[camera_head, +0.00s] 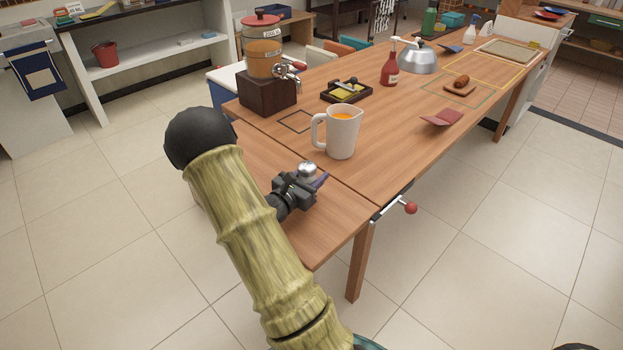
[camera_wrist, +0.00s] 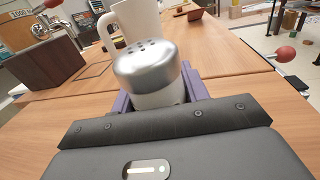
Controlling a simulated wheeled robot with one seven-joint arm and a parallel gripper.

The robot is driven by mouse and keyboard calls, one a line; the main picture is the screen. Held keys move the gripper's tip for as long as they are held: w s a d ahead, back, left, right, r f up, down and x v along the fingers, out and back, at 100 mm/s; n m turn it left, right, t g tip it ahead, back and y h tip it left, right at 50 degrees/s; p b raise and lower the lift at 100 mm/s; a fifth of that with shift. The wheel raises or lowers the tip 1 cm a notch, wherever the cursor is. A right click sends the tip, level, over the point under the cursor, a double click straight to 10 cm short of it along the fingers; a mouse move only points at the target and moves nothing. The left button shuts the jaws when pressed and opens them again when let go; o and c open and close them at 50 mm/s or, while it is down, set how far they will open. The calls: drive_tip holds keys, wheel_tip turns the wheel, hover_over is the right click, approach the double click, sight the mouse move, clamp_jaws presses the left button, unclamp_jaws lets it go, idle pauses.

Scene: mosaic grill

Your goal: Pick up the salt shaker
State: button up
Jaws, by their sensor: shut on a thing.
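The salt shaker (camera_wrist: 147,66) has a silver domed cap with holes and a pale body. It stands upright between the purple fingers of my gripper (camera_wrist: 160,97) in the wrist view. In the head view the shaker's cap (camera_head: 308,170) shows above my gripper (camera_head: 307,184), over the near left part of the wooden table. The gripper is shut on the shaker's body. The lower body is hidden by the gripper, and I cannot tell whether its base touches the table.
A white pitcher (camera_head: 341,133) with orange liquid stands just beyond the shaker. A drink dispenser (camera_head: 265,62) on a dark block is behind it at left. A crank with a red knob (camera_head: 411,208) sticks out at the table's near edge. Bare tabletop (camera_head: 240,165) lies left of the gripper.

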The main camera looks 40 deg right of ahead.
sight(309, 160)
wheel_tip(309, 160, up, 9)
drive_tip(key=shift+f+p, duration=0.2)
drive_tip(key=shift+p, duration=0.5)
drive_tip(key=shift+w+a+r+p, duration=0.25)
drive_tip(key=shift+a+p, duration=0.05)
drive_tip(key=shift+p, duration=0.35)
drive_tip(key=w+a+r+n+t+y+p, duration=0.25)
drive_tip(key=a+n+t+y+p, duration=0.3)
drive_tip(key=a+p, duration=0.7)
drive_tip(key=w+a+r+n+t+y+p, duration=0.25)
drive_tip(key=a+n+t+y+p, duration=0.35)
drive_tip(key=a+p, duration=0.65)
drive_tip(key=s+a+n+y+p, duration=0.1)
drive_tip(key=y+p, duration=0.1)
drive_tip(key=p, duration=0.1)
drive_tip(key=s+a+n+t+y+p, duration=0.1)
drive_tip(key=a+y+p, duration=0.1)
drive_tip(key=p, duration=0.2)
drive_tip(key=s+a+n+t+y+p, duration=0.1)
drive_tip(key=n+y+p, duration=0.1)
drive_tip(key=p, duration=0.2)
drive_tip(key=shift+s+a+r+t, duration=0.25)
drive_tip(key=shift+s+r, duration=0.05)
drive_tip(key=shift+s, duration=0.05)
